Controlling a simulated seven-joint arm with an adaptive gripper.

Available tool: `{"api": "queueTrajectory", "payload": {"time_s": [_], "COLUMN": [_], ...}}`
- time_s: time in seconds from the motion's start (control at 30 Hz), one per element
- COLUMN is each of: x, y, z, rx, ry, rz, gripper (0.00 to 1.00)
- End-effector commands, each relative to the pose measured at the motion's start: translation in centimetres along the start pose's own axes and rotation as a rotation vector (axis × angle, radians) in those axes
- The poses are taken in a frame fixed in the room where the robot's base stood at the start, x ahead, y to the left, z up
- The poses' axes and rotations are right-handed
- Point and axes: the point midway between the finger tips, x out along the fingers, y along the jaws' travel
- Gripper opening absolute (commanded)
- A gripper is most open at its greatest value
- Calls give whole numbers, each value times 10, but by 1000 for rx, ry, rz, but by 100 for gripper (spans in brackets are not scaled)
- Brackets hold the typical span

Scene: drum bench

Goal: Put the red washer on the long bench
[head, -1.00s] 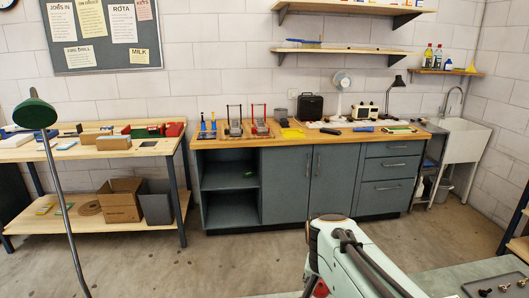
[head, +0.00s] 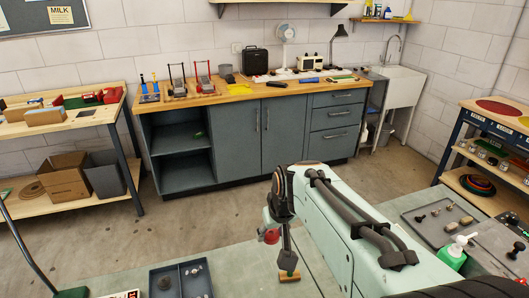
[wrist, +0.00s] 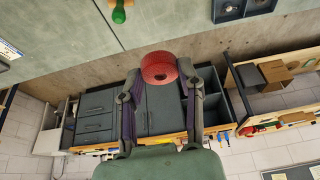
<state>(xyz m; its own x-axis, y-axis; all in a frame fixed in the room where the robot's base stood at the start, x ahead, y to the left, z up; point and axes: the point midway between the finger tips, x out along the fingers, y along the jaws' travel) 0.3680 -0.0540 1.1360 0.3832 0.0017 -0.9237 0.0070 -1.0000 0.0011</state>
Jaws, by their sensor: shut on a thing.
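The red washer (head: 271,236) is a thick red ring. It is held by my gripper (wrist: 160,78), whose two fingers close on it from both sides in the wrist view. The washer (wrist: 158,67) is clear of any surface there. In the head view the gripper hangs over the near grey-green worktop, partly hidden by my own arm. A long bench with a wooden top (head: 240,91) and grey cupboards stands along the back wall, across the floor from the gripper.
A dark divided tray (head: 181,281) and a small wood-and-green item (head: 289,276) lie on the near worktop (head: 235,262). A grey tray with knobs (head: 440,218) and a green bottle (head: 452,252) are at right. The bench top carries clamps, a radio and tools.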

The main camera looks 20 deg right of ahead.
Motion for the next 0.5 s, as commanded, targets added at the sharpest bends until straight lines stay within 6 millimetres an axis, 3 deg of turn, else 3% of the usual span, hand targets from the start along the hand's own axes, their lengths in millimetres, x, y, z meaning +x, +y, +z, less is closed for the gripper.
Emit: {"api": "queueTrajectory", "payload": {"time_s": [0.17,0.27,0.4,0.5], "x": [20,29,36,36], "y": [72,122,189,226], "z": [23,49,106,155], "rx": [153,274,468,613], "ry": [-5,-6,-7,-6], "rz": [62,111,192,252], "gripper": [24,24,24,24]}}
